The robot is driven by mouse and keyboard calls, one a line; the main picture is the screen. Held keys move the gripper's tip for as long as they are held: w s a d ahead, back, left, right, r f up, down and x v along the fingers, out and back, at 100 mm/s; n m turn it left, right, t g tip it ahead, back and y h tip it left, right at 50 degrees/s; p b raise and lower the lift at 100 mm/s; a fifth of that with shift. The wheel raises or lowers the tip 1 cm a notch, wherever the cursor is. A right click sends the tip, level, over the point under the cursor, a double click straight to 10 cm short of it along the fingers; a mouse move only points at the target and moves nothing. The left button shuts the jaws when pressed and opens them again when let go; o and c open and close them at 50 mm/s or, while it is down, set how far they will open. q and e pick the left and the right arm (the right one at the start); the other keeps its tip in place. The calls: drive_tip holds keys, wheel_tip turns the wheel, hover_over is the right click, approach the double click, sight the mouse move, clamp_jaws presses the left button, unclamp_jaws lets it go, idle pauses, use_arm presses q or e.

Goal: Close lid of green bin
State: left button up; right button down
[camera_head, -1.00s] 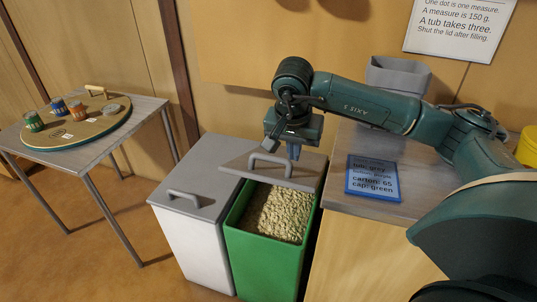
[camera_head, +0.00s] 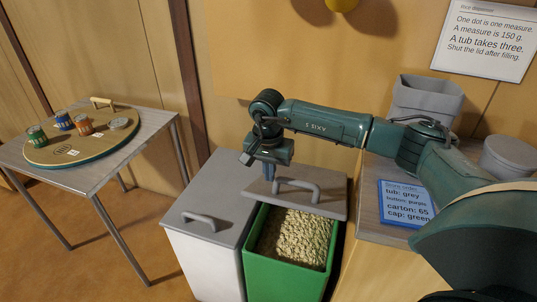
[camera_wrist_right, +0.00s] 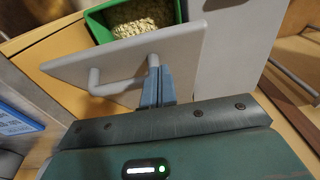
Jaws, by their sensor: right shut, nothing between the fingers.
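The green bin (camera_head: 285,277) stands open at the front, full of pale pellets (camera_head: 295,238). Its grey lid (camera_head: 335,204) lies over only the back part of the opening. The lid has a raised bar handle (camera_head: 298,184). My right gripper (camera_head: 269,172) is shut and empty, pointing down at the left end of that handle. In the right wrist view the fingers (camera_wrist_right: 158,86) are beside one end of the handle (camera_wrist_right: 118,84), over the lid (camera_wrist_right: 180,48); I cannot tell whether they touch it. The green bin (camera_wrist_right: 97,28) shows beyond the lid. My left gripper is not in view.
A white bin (camera_head: 205,262) with a closed grey lid (camera_head: 215,190) stands close on the left. A counter (camera_head: 368,215) with a blue card (camera_head: 405,203) and a grey tub (camera_head: 425,98) is on the right. A table (camera_head: 150,128) with a round board stands far left.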

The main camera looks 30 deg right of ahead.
sight(267, 195)
drive_tip(key=shift+s+a+f, duration=0.2)
drive_tip(key=shift+a+f, duration=0.05)
drive_tip(key=shift+f, duration=0.35)
drive_tip(key=shift+s+a+f, duration=0.2)
drive_tip(key=shift+f, duration=0.35)
drive_tip(key=shift+s+a+f, duration=0.2)
drive_tip(key=shift+a+f, duration=0.05)
drive_tip(key=shift+f, duration=0.35)
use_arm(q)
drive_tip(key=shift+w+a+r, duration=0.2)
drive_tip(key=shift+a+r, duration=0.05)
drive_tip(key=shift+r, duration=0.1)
